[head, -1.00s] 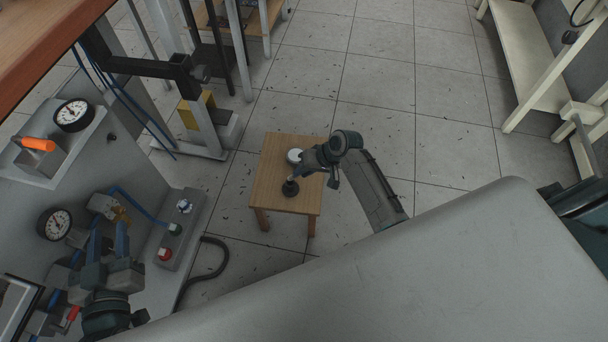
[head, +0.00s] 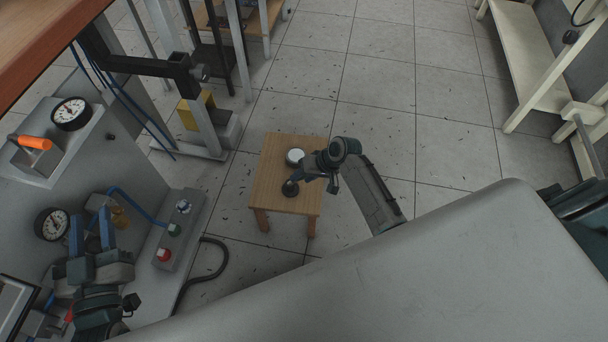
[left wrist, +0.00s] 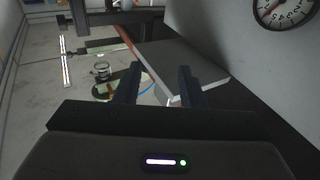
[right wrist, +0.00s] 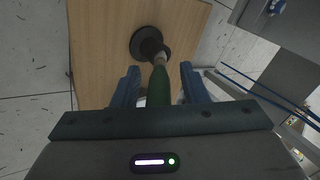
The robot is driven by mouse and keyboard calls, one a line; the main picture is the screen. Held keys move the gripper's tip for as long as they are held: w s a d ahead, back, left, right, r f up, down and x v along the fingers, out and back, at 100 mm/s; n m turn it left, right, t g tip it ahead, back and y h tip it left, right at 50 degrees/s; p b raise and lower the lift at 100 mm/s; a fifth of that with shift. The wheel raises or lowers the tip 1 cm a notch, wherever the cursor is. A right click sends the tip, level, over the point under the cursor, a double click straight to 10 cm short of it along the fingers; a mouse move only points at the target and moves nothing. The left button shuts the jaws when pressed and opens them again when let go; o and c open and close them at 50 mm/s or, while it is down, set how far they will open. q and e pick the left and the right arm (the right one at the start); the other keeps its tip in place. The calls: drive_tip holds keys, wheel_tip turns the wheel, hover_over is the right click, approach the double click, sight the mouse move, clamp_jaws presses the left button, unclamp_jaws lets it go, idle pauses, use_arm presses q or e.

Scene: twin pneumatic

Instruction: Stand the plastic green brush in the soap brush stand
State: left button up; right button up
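The green brush (right wrist: 159,86) shows in the right wrist view, its handle running between the fingers of my right gripper (right wrist: 160,85) with a gap on each side. Its pale collar and dark far end overlap a black round base (right wrist: 145,42), likely the stand; I cannot tell whether the brush sits in it. In the head view the black base (head: 290,188) is on the small wooden table, and my right gripper (head: 319,181) is open beside it. My left gripper (head: 91,237) is open and empty near the grey panel, also in the left wrist view (left wrist: 160,85).
The small wooden table (head: 270,170) carries a white round thing (head: 295,156) behind the black base. A grey panel with gauges (head: 72,113) and a valve block stands at the left. A black hose (head: 215,268) hangs near it.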

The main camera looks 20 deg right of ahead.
drive_tip(key=shift+r, duration=0.25)
drive_tip(key=p+v, duration=0.1)
drive_tip(key=v, duration=0.4)
drive_tip(key=shift+d+r+p, duration=0.15)
drive_tip(key=shift+r+p, duration=0.2)
drive_tip(key=shift+r, duration=0.05)
drive_tip(key=p+v, duration=0.1)
drive_tip(key=v, duration=0.5)
drive_tip(key=s+a+n+t+h, duration=0.1)
drive_tip(key=s+a+t, duration=0.25)
drive_tip(key=s, duration=0.75)
use_arm(q)
drive_tip(key=s+f+g, duration=0.4)
drive_tip(key=f+g, duration=0.1)
drive_tip(key=f, duration=0.2)
drive_tip(key=s+d+f+g, duration=0.1)
drive_tip(key=s+f+g, duration=0.3)
drive_tip(key=f, duration=0.3)
drive_tip(key=shift+s+d+g, duration=0.3)
drive_tip(key=shift+s+g, duration=0.1)
use_arm(e)
drive_tip(key=s+r+n+t+h, duration=0.1)
drive_tip(key=s+r+t+h, duration=0.2)
drive_tip(key=s+r, duration=0.6)
drive_tip(key=shift+s+r, duration=0.15)
drive_tip(key=shift+r, duration=0.3)
